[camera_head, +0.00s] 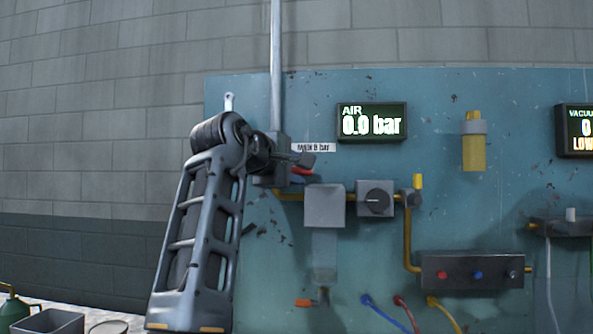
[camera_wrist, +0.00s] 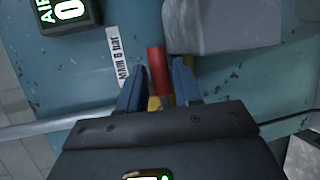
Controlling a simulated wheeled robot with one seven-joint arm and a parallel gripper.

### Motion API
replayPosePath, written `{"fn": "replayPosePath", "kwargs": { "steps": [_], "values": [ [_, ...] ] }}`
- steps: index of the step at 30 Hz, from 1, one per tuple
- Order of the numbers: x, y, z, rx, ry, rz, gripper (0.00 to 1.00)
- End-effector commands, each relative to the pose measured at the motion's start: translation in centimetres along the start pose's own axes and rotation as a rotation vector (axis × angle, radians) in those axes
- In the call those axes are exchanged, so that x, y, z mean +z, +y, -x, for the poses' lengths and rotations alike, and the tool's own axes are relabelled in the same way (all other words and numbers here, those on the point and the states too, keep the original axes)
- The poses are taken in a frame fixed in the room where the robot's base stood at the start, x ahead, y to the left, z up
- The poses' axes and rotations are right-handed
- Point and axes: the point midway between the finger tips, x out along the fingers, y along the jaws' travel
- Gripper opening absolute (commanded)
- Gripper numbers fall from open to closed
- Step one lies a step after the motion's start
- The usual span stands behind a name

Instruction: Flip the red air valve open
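The red air valve handle (camera_head: 302,171) shows as a small red strip at the foot of the grey vertical pipe, partly hidden by my gripper (camera_head: 308,158). In the wrist view the red handle (camera_wrist: 157,75) stands out between my two blue fingers (camera_wrist: 160,78). The fingers are apart, one on each side of it, with a visible gap on the right side. Whether the left finger touches it is hard to tell. The valve body is mostly hidden behind my gripper. The air display (camera_head: 371,122) reads 0.0 bar.
The pipe (camera_head: 276,65) rises above the valve. A "MAIN 8 bar" label (camera_wrist: 118,57) is beside the fingers. A yellow cylinder (camera_head: 474,146) hangs farther right.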

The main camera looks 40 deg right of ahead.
Motion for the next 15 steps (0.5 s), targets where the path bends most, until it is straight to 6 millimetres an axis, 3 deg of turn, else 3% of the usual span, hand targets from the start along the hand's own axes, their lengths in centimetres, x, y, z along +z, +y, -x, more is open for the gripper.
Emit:
{"fn": "replayPosePath", "kwargs": {
  "steps": [11,15],
  "values": [
    [0.02,0.02,-0.68,0.001,0.000,0.000,0.34],
    [0.02,0.02,-0.67,0.001,0.000,0.000,0.20]
  ]
}}
